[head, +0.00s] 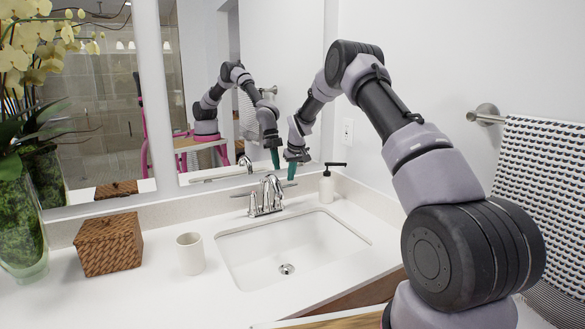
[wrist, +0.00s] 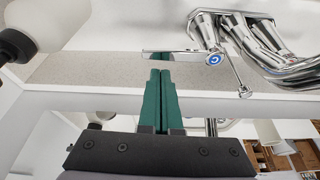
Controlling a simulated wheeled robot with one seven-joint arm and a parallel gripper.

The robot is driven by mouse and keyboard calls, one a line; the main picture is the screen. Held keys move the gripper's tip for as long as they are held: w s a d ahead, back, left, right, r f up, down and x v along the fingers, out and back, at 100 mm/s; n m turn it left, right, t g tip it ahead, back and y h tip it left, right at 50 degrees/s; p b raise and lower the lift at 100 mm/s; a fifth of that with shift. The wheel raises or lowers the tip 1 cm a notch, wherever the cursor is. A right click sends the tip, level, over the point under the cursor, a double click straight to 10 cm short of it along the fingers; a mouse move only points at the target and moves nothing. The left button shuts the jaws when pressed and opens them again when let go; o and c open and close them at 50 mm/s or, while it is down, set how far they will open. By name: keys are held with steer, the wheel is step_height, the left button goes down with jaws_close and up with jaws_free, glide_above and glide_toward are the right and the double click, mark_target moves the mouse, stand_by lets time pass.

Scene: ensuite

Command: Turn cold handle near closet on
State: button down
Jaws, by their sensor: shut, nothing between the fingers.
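A chrome faucet (head: 268,195) with two lever handles stands behind the white sink. Its right-hand handle (head: 283,187) is beside my gripper's tips. In the wrist view the cold handle (wrist: 213,59) has a blue cap marked C. Its flat lever points left, across the front of my fingertips. My gripper (head: 291,177) points down just behind and right of the faucet. Its two green fingers (wrist: 160,72) are shut together with nothing between them. The fingertips look very close to the lever; I cannot tell if they touch it.
A soap dispenser (head: 327,186) stands right of the faucet, close to my gripper. The mirror (head: 235,90) rises behind the counter. A cup (head: 190,253) and a woven box (head: 108,244) are left of the sink (head: 285,245). A towel (head: 543,190) hangs at right.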

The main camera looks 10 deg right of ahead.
steer(key=shift+w+f, duration=0.25)
steer(key=shift+f, duration=0.4)
steer(key=shift+s+d+m+h, duration=0.15)
steer(key=shift+s+m+h, duration=0.25)
steer(key=shift+m, duration=0.4)
steer(key=shift+s+d+m+h, duration=0.1)
steer(key=shift+s+m+h, duration=0.1)
steer(key=shift+s+m, duration=0.45)
steer(key=shift+s+d+m+h, duration=0.1)
steer(key=shift+s+m+h, duration=0.15)
steer(key=shift+m, duration=0.6)
steer(key=shift+s, duration=0.6)
